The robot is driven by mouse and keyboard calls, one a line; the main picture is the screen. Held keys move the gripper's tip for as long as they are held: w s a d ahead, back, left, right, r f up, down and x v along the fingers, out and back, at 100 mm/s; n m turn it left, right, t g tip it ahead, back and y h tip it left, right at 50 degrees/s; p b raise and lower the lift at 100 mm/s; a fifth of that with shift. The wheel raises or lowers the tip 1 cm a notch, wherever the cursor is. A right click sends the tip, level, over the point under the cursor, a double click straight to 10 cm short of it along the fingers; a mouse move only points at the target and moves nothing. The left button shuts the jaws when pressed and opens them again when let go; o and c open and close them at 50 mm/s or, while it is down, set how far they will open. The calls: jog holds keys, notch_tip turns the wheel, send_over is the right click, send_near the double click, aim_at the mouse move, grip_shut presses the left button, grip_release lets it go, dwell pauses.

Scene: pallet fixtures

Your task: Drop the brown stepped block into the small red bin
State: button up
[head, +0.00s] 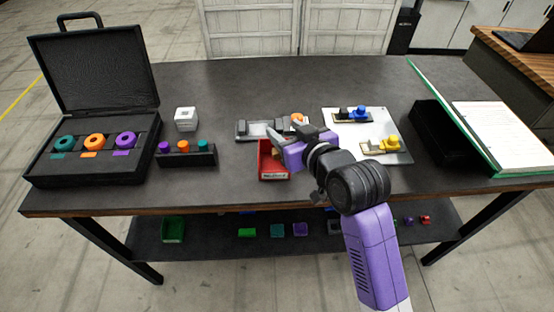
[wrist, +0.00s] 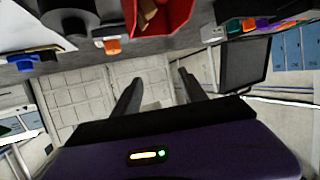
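The small red bin (head: 274,172) stands near the front edge of the table, just left of my gripper (head: 284,131) in the head view. It also shows at the top of the wrist view (wrist: 177,14). The brown block (wrist: 147,12) lies inside the bin, partly cut off by the top edge of the wrist view. Its steps cannot be made out clearly. In the head view only a small part of it shows, beside my gripper. My gripper (wrist: 160,90) is open and empty, with its fingers apart, above the bin.
Left of the bin are a rack with coloured pegs (head: 187,159), a white cube (head: 186,119) and an open black case (head: 95,155) of rings. A grey fixture (head: 257,131) lies behind the bin. A white board (head: 372,128) with blue and yellow pieces lies right.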

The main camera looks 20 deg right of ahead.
jog(key=v, duration=0.7)
jog(key=shift+s+b, duration=0.35)
jog(key=shift+b, duration=0.05)
jog(key=shift+r, duration=0.15)
notch_tip(320, 180, up, 5)
jog(key=s+d+m+t+h, duration=0.1)
jog(key=s+t, duration=0.1)
jog(key=t, duration=0.2)
jog(key=s+f+g, duration=0.1)
jog(key=s+f, duration=0.3)
jog(key=s, duration=0.6)
jog(key=s+a+f+g, duration=0.1)
jog(key=s+f, duration=0.4)
jog(key=s, duration=0.6)
jog(key=s+f+g, duration=0.1)
jog(key=s+f, duration=0.4)
jog(key=s, duration=0.6)
jog(key=shift+a, duration=0.4)
